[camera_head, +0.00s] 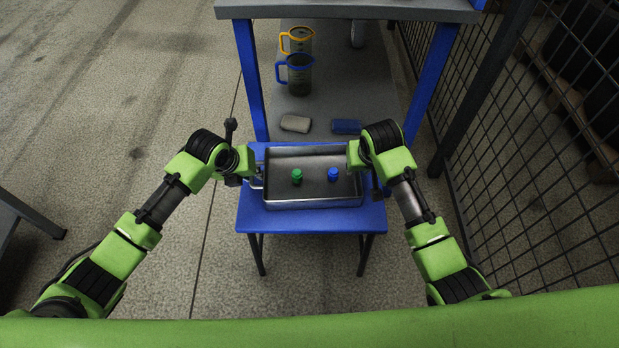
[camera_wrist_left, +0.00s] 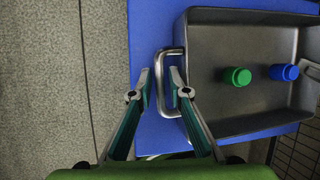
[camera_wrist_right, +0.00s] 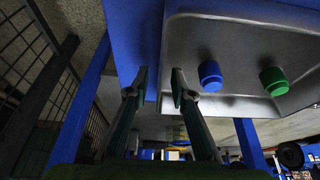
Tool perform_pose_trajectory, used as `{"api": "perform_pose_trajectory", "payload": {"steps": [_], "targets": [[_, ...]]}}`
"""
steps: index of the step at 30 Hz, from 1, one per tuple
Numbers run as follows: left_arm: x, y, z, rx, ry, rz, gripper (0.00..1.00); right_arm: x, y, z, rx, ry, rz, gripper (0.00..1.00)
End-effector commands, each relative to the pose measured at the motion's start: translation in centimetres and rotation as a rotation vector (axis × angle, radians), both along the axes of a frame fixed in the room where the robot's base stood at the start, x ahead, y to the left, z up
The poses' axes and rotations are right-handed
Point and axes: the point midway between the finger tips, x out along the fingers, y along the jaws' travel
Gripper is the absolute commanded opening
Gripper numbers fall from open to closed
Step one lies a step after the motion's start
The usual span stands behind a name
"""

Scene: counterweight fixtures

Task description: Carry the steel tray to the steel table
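The steel tray (camera_head: 312,204) lies level on a small blue table (camera_head: 310,221). A green capped item (camera_head: 297,176) and a blue capped item (camera_head: 333,174) stand inside it. My left gripper (camera_wrist_left: 160,72) is open, with the bar of the tray's left handle (camera_wrist_left: 161,95) between its fingers and a gap visible. My right gripper (camera_wrist_right: 159,72) is open at the tray's other end. Its fingers lie either side of the tray's edge in the right wrist view; the handle there is hidden. Which surface is the steel table is unclear.
A blue-legged bench with a grey top (camera_head: 350,8) stands behind. Its lower shelf (camera_head: 325,85) holds a yellow jug (camera_head: 298,40), a blue-handled jug (camera_head: 297,75) and two small blocks. Wire fencing (camera_head: 520,140) runs along the right. Open floor (camera_head: 120,110) lies left.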

Motion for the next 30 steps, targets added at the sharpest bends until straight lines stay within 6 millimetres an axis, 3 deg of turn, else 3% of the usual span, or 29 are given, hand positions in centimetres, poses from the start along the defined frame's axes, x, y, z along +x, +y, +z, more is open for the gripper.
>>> {"api": "perform_pose_trajectory", "payload": {"steps": [7, 9, 10, 23, 30], "targets": [[0.0, 0.0, 0.0, 0.000, 0.000, 0.000, 0.16, 0.0, 0.0, 0.0, 0.000, -0.001, 0.000, 0.22], [0.0, 0.0, 0.0, 0.000, 0.000, 0.000, 0.01, 0.0, 0.0, 0.0, 0.000, -0.001, 0.000, 0.07], [0.0, 0.0, 0.0, 0.000, 0.000, 0.000, 0.00, 0.0, 0.0, 0.0, 0.000, -0.001, 0.000, 0.00], [0.1, 0.0, 0.2, 0.000, -0.002, 0.000, 0.00, 0.1, 0.0, 0.2, 0.000, -0.002, 0.000, 0.00], [0.1, 0.0, 1.7, 0.000, -0.002, 0.000, 0.00, 0.1, 0.0, 1.7, 0.000, -0.003, 0.000, 0.00]]}}
